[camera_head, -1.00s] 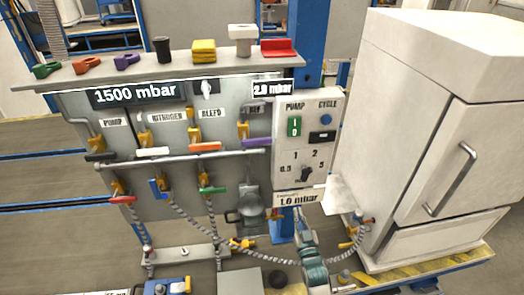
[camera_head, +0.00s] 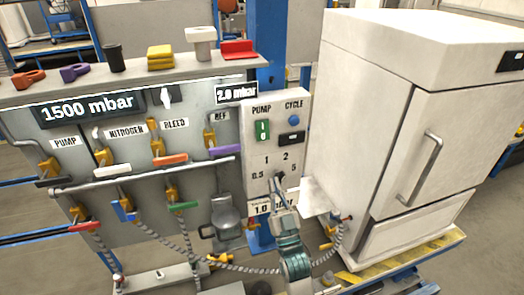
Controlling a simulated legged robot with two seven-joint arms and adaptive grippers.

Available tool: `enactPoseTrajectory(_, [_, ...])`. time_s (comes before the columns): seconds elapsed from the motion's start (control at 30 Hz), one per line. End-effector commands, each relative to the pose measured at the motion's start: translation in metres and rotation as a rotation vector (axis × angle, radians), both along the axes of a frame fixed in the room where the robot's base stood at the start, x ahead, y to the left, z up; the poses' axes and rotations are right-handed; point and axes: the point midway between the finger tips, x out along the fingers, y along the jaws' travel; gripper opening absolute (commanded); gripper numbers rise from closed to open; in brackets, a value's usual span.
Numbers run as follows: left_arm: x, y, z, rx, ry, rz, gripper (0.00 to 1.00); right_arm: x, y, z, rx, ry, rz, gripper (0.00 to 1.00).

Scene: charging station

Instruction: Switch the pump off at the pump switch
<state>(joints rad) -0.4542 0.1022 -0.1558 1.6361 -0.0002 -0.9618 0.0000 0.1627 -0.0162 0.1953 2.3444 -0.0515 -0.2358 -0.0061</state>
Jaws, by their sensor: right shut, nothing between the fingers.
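The pump switch (camera_head: 263,130) is a green rocker marked I and 0, under the PUMP label on the white control panel (camera_head: 250,180). Its face is unobstructed, but I cannot tell which side is pressed. My right gripper (camera_head: 283,199) is shut and empty, reaching up from the bottom. It shows in front of the panel's lower part, below the black selector knob (camera_head: 281,177) and well below the pump switch. It partly covers the 1.0 mbar display (camera_head: 260,208). I cannot tell if it touches the panel. My left gripper is not in view.
A blue CYCLE button (camera_head: 294,120) and black switch (camera_head: 291,137) are right of the pump switch. Left are valves with coloured handles, including a purple one (camera_head: 226,149). A white cabinet (camera_head: 365,120) stands close on the right. Hoses (camera_head: 180,245) hang below.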

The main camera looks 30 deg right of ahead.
Motion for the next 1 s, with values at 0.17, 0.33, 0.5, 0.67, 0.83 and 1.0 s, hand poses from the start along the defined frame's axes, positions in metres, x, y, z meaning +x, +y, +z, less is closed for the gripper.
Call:
enactPoseTrajectory(0.17, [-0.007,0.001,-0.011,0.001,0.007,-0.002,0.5,0.027,-0.007,0.025,-0.001,-0.005,0.0,0.0])
enactPoseTrajectory(0.33, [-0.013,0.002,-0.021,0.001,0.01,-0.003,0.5,0.056,-0.014,0.047,-0.001,-0.003,-0.001,0.0])
enactPoseTrajectory(0.5, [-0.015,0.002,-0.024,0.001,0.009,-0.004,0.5,0.083,-0.02,0.049,-0.001,0.001,-0.001,0.0])
enactPoseTrajectory(0.67, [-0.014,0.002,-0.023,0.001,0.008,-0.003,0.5,0.098,-0.024,0.046,-0.001,0.001,-0.001,0.0])
enactPoseTrajectory(0.83, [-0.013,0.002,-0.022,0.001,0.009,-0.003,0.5,0.103,-0.025,0.046,-0.001,0.0,-0.001,0.0])
enactPoseTrajectory(1.0, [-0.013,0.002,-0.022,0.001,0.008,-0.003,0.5,0.103,-0.025,0.046,0.0,-0.001,0.0,0.0])
